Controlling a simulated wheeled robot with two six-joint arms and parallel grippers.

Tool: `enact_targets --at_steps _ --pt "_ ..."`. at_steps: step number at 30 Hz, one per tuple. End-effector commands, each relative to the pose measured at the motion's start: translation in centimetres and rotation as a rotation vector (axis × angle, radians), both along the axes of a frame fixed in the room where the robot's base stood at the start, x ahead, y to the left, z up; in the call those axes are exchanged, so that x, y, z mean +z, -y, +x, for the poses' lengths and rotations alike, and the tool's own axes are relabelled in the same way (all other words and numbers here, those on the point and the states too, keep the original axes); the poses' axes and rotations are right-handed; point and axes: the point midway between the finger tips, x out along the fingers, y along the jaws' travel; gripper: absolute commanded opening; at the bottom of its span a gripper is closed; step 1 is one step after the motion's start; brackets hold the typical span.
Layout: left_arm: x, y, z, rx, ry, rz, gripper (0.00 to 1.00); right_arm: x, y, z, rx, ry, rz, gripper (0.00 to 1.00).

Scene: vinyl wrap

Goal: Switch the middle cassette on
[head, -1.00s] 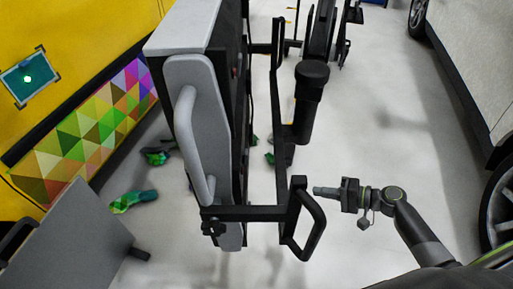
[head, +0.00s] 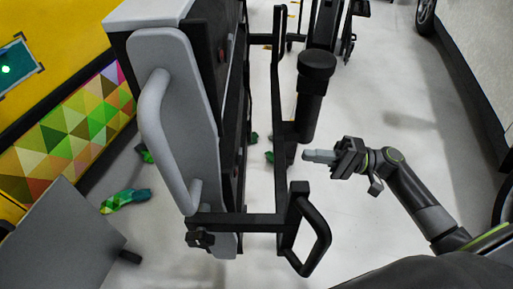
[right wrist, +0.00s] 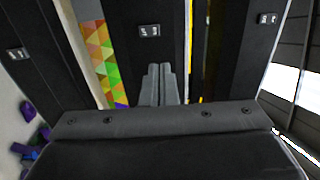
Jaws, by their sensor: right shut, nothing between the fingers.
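In the right wrist view three dark upright panels, seemingly the cassettes, stand side by side. Each has a small light-marked switch: the left switch (right wrist: 15,53), the middle switch (right wrist: 149,31) and the right switch (right wrist: 267,18). The middle cassette (right wrist: 148,60) is straight ahead of my right gripper (right wrist: 158,68). Its grey fingers are together and empty, with their tips just below the middle switch in the picture. I cannot tell the gap in depth. In the head view my right gripper (head: 306,155) points left toward the black frame. My left gripper is not in view.
The rack has a grey side plate (head: 172,110) with a handle. Its black frame (head: 240,221) and a black loop handle (head: 318,240) jut out near my right arm. A black cylinder-topped post (head: 314,90) stands beyond. The floor on the right (head: 400,110) is clear.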

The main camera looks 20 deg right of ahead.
Motion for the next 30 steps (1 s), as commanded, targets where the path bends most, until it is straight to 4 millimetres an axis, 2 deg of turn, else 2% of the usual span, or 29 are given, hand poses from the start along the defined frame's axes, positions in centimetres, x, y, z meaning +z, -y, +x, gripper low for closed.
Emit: enact_targets --at_steps 5,18,24,30 --pt "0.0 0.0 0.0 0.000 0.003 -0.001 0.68 0.5 -2.3 0.8 0.000 0.006 0.004 0.00" --pt "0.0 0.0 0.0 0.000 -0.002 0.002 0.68 1.7 -10.2 3.4 0.000 0.004 0.004 0.00" --pt "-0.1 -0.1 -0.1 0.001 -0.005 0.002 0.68 1.9 -12.2 4.1 0.000 0.002 0.003 0.00" --pt "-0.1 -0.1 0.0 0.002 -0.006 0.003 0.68 2.0 -12.8 4.3 -0.001 0.001 0.000 0.00"
